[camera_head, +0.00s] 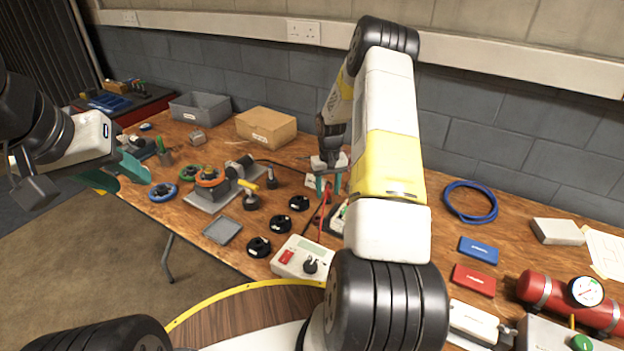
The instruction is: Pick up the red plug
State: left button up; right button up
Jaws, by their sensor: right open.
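A thin red lead rises from the white meter box (301,258) to a small red plug (328,192) on the table. My right gripper (328,184) is over the plug, pointing down, with its teal fingers open on either side of it. The plug is small and partly hidden by the fingers, so I cannot tell whether they touch it.
Several black round pieces (281,224) and a grey tray (222,231) lie near the front edge. A cardboard box (266,127) and a grey bin (200,107) stand at the back. A blue cable coil (470,202) and a red cylinder (560,300) are at right. My right arm hides the table's middle.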

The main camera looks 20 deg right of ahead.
grip_shut()
notch_tip(320, 180, up, 10)
dwell(0.7)
